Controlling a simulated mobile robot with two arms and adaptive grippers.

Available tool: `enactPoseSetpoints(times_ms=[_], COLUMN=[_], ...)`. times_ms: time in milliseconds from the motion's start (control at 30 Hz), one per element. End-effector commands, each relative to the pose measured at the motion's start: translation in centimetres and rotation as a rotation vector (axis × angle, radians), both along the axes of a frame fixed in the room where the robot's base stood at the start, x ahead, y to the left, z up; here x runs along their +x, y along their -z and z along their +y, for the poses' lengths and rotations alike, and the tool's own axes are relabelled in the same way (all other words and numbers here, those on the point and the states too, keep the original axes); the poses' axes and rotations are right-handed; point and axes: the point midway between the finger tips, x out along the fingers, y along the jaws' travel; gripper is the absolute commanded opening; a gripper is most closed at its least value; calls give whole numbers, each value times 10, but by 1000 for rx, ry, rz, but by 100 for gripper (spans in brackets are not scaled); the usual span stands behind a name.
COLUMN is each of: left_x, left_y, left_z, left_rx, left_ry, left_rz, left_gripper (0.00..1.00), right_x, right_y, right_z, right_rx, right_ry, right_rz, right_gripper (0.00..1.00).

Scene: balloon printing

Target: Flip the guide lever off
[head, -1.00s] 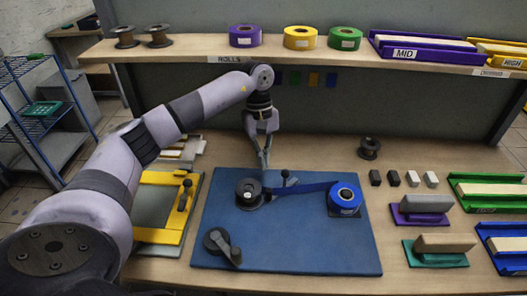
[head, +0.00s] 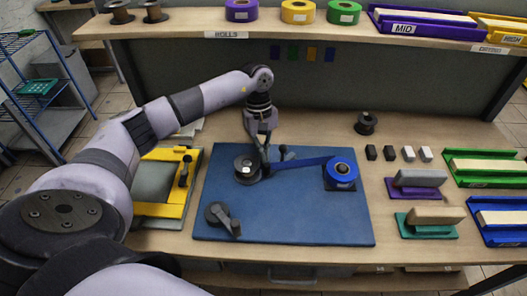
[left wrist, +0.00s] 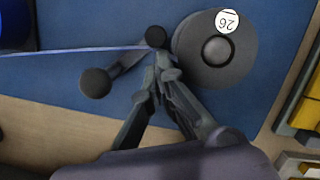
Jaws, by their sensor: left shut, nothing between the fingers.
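The guide lever (head: 283,153) is a small dark lever with a round black knob on the blue board (head: 290,215), beside the dark spool (head: 247,168). In the left wrist view the lever's knob (left wrist: 95,83) lies left of the fingers, and its arm runs up to a dark round post (left wrist: 155,37). My left gripper (head: 265,165) is shut and empty, low between the spool and the lever. In the left wrist view its fingertips (left wrist: 158,66) are close to the lever's arm; contact cannot be told. My right gripper is not in view.
A blue ribbon (head: 305,162) runs past the lever to a blue roll (head: 341,172). A dark crank (head: 222,218) sits at the board's front left. A yellow frame (head: 165,209) stands left of the board. The board's front right is clear.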

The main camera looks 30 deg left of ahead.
Motion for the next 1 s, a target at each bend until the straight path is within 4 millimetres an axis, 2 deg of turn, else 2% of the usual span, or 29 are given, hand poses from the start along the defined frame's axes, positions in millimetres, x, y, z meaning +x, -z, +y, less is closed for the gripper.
enactPoseSetpoints(times_ms=[567, 1000], left_x=[-7, -15], left_y=[2, 3], left_z=[-9, -34], left_rx=[1, -1], left_ry=[-119, -390], left_rz=[1, -1], left_gripper=[0, 0], right_x=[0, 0], right_y=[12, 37], right_z=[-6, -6], right_rx=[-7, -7], right_ry=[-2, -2], right_rz=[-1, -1], right_gripper=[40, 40])
